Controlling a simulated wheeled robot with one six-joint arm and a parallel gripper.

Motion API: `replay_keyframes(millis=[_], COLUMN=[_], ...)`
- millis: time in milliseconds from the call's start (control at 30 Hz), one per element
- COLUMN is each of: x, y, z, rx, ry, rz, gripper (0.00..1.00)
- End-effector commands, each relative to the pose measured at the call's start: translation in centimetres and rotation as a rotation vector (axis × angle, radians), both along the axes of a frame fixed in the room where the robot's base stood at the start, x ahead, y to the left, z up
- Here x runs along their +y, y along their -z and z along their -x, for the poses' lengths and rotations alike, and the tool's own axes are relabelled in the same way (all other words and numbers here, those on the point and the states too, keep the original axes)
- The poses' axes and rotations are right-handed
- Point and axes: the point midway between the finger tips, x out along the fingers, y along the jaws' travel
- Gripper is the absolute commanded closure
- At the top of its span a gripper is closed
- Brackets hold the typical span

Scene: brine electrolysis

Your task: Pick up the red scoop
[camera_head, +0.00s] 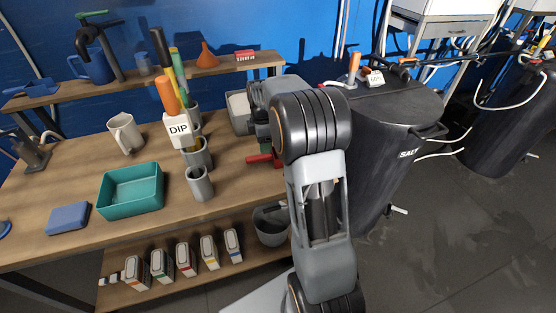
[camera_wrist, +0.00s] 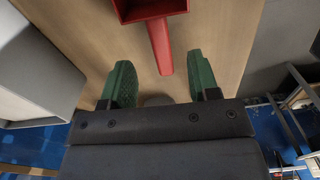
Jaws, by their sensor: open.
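The red scoop (camera_wrist: 152,10) lies on the wooden table, its square pan cut off by the top edge of the wrist view. Its handle (camera_wrist: 160,46) points down toward my gripper (camera_wrist: 160,68). The two green-padded fingers are wide apart and empty, one to each side of the handle's line. Whether the handle end is between the fingertips in height is unclear. In the head view only a red part (camera_head: 262,158), likely the scoop, shows beside my arm, which hides the rest.
A grey bin (camera_head: 240,112) stands by the gripper's end of the table; a pale box wall (camera_wrist: 40,65) is close left in the wrist view. A teal tray (camera_head: 130,190), grey holders (camera_head: 199,184) and a DIP sign (camera_head: 178,131) stand left. A black SALT barrel (camera_head: 385,150) is right.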

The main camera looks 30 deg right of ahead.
Motion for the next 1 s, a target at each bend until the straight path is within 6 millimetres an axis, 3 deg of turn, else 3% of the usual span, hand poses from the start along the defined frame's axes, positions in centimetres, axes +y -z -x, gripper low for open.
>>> replay_keyframes(millis=[300,633,1000], x=[0.0,0.0,0.0], y=[2.2,6.3,6.9], z=[0.0,-0.1,-0.1], rx=[0.000,0.000,-0.002], ry=[0.000,0.001,0.001], rz=[0.000,0.000,0.001], gripper=[0.45,0.45,0.46])
